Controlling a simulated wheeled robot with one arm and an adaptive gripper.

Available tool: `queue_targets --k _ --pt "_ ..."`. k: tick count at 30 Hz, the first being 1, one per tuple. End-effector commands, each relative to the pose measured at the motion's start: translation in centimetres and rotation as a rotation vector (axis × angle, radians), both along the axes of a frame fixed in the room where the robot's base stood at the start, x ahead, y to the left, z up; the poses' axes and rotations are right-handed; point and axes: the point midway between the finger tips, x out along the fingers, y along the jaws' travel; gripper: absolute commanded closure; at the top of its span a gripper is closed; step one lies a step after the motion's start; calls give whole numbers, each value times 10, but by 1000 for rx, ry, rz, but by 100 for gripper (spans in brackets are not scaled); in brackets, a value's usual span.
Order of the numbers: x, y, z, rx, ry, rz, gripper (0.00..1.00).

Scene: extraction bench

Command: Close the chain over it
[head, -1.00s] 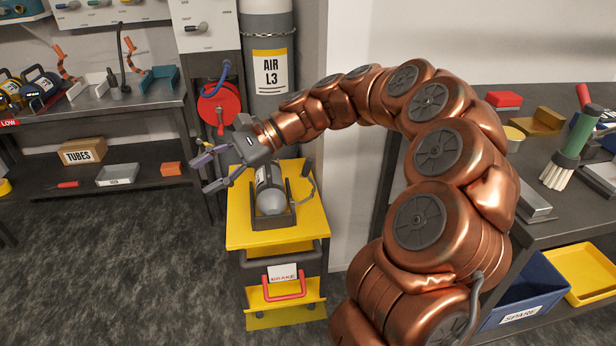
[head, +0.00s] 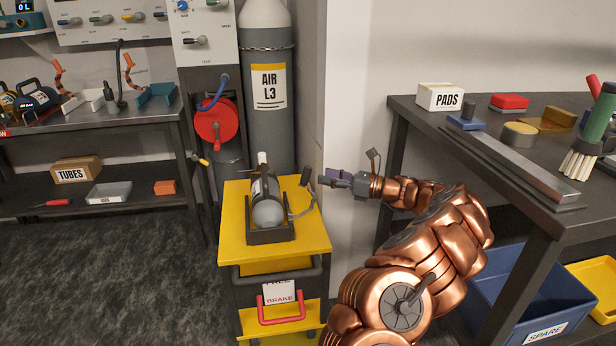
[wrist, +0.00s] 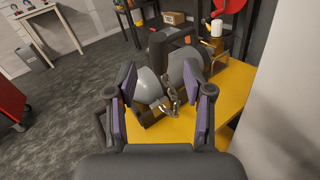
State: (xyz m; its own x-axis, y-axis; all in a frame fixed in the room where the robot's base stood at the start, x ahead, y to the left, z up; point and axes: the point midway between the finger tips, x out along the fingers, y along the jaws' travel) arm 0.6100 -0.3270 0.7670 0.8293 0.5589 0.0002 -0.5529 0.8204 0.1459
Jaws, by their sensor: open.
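A small grey gas cylinder (head: 268,212) lies in a dark cradle (head: 270,237) on the yellow cart (head: 235,250); the cylinder shows in the wrist view too (wrist: 148,86). A short chain (head: 303,211) is at the right side of the cradle. In the wrist view the chain (wrist: 171,100) hangs in front of the cylinder, between my fingers in the picture. I cannot see it crossing the cylinder's top. My gripper (head: 328,179) is open, to the right of the cylinder, its purple pads (wrist: 204,112) apart and apparently not touching the chain.
A tall AIR L3 cylinder (head: 268,130) stands behind the cart, chained near its top. A red hose reel (head: 213,120) is at its left. A white wall is close behind my gripper. A dark workbench (head: 410,112) with a PADS box (head: 440,97) stands at right.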

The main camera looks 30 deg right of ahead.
Motion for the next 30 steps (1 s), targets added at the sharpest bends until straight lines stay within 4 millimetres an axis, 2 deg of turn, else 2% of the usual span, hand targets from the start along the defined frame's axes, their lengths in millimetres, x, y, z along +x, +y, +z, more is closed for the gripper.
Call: queue_targets --k 9,15,26,30 --pt "38 28 -1 0 -1 7 48" --pt "54 38 -1 -1 0 4 48" --pt "57 41 0 -1 -1 3 48" --pt "57 41 0 -1 -1 3 62"
